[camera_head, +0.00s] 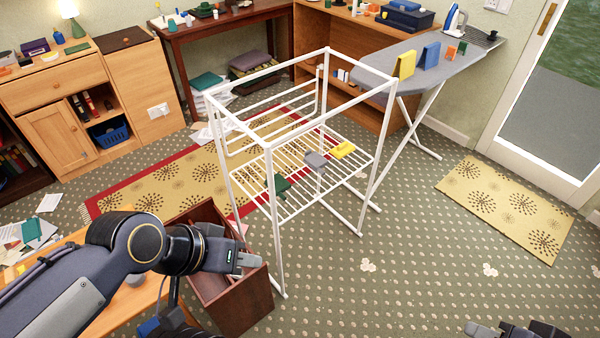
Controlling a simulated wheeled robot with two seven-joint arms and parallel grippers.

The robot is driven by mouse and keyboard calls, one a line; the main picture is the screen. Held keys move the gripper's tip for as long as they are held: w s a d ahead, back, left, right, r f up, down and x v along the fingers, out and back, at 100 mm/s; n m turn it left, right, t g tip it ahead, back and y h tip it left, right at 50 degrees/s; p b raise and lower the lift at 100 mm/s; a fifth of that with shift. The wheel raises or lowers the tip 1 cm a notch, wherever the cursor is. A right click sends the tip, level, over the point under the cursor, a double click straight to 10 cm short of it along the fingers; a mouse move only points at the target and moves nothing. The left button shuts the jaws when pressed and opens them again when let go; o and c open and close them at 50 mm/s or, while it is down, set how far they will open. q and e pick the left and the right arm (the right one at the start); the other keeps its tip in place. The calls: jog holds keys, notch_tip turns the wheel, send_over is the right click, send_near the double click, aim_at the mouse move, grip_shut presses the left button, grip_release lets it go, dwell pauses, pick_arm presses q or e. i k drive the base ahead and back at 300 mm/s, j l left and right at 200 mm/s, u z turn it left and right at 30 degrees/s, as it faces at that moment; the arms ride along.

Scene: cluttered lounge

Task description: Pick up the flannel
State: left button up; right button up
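Several small folded cloths lie on the shelf of a white drying rack (268,150): a dark green cloth (281,184), a grey cloth (315,160) and a yellow cloth (343,149). I cannot tell which cloth is the flannel. My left gripper (250,262) is in front of the rack's near left leg, above a dark red-brown box, and below the cloths in the picture. It touches no cloth, and its finger gap is not clear. My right gripper (484,328) is at the bottom right edge, partly cut off, far from the rack.
The rack's top bars and posts surround the cloths. An ironing board (445,58) with upright coloured items and an iron (454,22) stands behind right. The open red-brown box (240,305) and a wooden table (100,325) are near my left arm.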

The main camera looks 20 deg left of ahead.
aim_at(405, 65)
jog(key=z, duration=0.5)
jog(key=i, duration=2)
jog(key=i+l+u, duration=0.1)
jog(key=i+u, duration=0.15)
jog(key=i, duration=0.55)
